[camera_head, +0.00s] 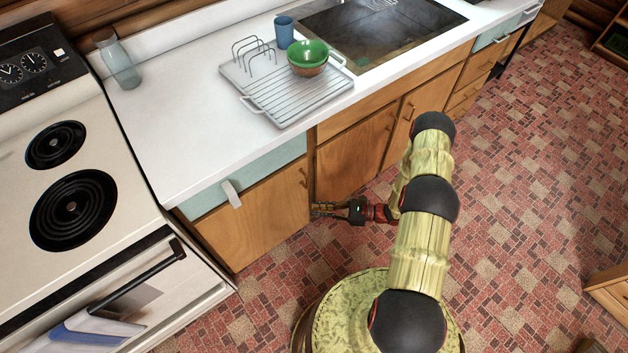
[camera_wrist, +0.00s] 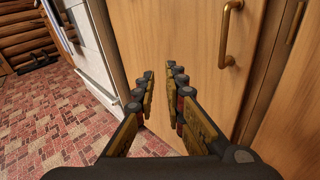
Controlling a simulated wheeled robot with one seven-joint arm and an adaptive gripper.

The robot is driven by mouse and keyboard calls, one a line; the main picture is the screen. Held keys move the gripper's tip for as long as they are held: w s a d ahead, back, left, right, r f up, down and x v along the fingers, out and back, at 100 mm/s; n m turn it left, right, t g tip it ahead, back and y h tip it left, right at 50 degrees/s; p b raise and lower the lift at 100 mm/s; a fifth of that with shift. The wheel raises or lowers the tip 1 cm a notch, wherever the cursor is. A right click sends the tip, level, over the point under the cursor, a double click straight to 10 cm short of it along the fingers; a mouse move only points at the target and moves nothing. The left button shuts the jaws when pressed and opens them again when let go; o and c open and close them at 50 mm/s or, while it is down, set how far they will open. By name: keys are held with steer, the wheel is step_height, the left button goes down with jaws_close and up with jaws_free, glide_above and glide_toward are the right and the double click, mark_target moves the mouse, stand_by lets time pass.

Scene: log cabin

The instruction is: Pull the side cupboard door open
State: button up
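The side cupboard door (camera_head: 255,220) is a plain wooden panel beside the stove, below a pale blue-green drawer front. It fills much of the wrist view (camera_wrist: 185,35). Its curved metal handle (camera_head: 303,178) is near the door's right edge, and it shows at the upper right in the wrist view (camera_wrist: 228,35). A dark line runs along the door's right edge; I cannot tell whether the door is slightly ajar. My gripper (camera_head: 316,209) is low by that edge, below the handle. In the wrist view my gripper (camera_wrist: 161,78) has its fingers apart, with nothing between them.
A white stove (camera_head: 90,200) with an oven handle stands left of the door. Another wooden cupboard door (camera_head: 350,160) is to the right. The counter (camera_head: 165,130) above holds a dish rack (camera_head: 300,95) with a green bowl (camera_head: 308,52).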

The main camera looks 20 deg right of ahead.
steer(key=w+d+r+m+t+h, duration=0.1)
steer(key=w+d+r+m+t, duration=0.1)
steer(key=w+d+t, duration=0.3)
steer(key=shift+g, duration=0.6)
steer(key=x, duration=0.3)
steer(key=b+x, duration=0.1)
steer(key=x, duration=0.1)
steer(key=r+b+x, duration=0.1)
steer(key=x, duration=0.2)
steer(key=shift+w+d, duration=0.1)
steer(key=shift+w, duration=0.45)
jaws_close()
